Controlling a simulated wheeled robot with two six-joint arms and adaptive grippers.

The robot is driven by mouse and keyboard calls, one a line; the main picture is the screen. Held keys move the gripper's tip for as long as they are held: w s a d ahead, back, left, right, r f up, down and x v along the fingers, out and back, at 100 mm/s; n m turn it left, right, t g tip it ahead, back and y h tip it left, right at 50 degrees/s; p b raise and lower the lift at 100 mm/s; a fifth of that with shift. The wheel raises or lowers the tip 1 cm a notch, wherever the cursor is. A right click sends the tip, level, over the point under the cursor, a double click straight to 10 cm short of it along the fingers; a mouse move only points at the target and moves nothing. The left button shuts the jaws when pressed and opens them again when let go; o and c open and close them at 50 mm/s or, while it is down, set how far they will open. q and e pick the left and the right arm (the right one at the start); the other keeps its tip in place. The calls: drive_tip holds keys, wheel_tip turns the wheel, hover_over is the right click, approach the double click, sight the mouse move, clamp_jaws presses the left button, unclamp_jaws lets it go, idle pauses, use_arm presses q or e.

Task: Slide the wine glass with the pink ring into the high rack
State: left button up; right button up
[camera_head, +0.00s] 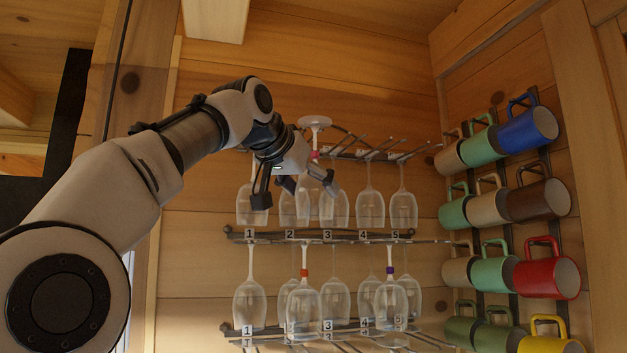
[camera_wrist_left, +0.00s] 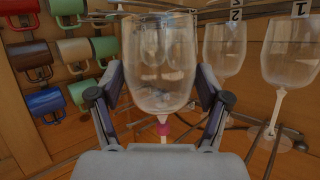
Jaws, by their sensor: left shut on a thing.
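The wine glass with the pink ring (camera_head: 314,155) hangs upside down, its foot at the top and its bowl below. My left gripper (camera_head: 303,186) is shut on it near the stem and bowl. In the left wrist view the clear bowl (camera_wrist_left: 160,65) lies between the fingers, with the pink ring (camera_wrist_left: 163,129) on the stem. The high rack (camera_head: 372,156) is on the wall, just right of and behind the held glass, whose foot shows above the rack's rails. Its number labels are too blurred to read in the head view. My right gripper is not in view.
Several clear glasses (camera_head: 370,208) hang from the high rack, close behind and beside my gripper. A lower rack (camera_head: 290,236) numbered 1 to 5 holds more glasses, some with an orange or purple ring. Coloured mugs (camera_head: 528,130) hang on the right wall.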

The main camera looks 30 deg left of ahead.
use_arm(q)
drive_tip(key=shift+w+a+r+p, duration=0.1)
drive_tip(key=shift+w+a+p, duration=0.7)
drive_tip(key=shift+a, duration=0.15)
drive_tip(key=shift+w+a+p, duration=0.75)
drive_tip(key=shift+a, duration=0.2)
drive_tip(key=shift+w+a+p, duration=0.55)
drive_tip(key=shift+w+a, duration=0.15)
drive_tip(key=shift+a, duration=0.1)
drive_tip(key=shift+f, duration=0.2)
drive_tip(key=o, duration=0.9)
drive_tip(key=shift+s+d+r, duration=0.1)
drive_tip(key=shift+s+r, duration=0.1)
drive_tip(key=shift+s, duration=0.25)
drive_tip(key=shift+s+r, duration=0.1)
drive_tip(key=shift+s, duration=0.15)
drive_tip(key=shift+v, duration=1.6)
